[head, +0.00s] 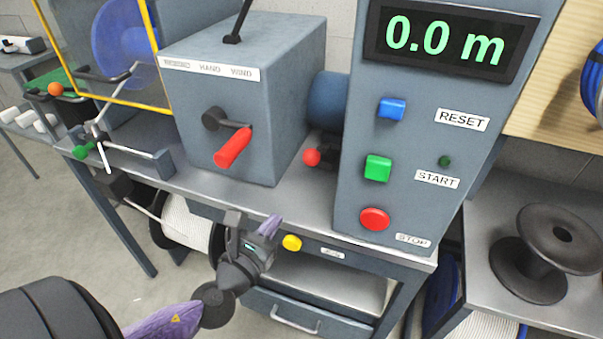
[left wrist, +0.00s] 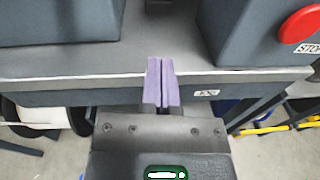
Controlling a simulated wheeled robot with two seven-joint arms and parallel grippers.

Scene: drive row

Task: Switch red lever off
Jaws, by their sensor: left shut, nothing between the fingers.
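A red ball knob (head: 312,157) sits on a short dark stem in the gap between the grey hand-wind box (head: 240,105) and the control panel (head: 400,140). A red cylindrical crank handle (head: 233,148) sticks out from the front of the hand-wind box. My left gripper (head: 271,225) is in front of the bench's front edge, below and left of the red knob and apart from it. Its purple fingers are shut and empty, and in the left wrist view (left wrist: 162,82) they point at the bench edge. The red knob is not visible there. My right gripper is not in view.
The panel display (head: 445,38) reads 0.0 m, above blue, green and red buttons; the red stop button (head: 374,219) is lowest. A yellow knob (head: 291,242) is beside my gripper. A yellow-framed guard (head: 125,50) stands left. A black spool (head: 545,255) stands right.

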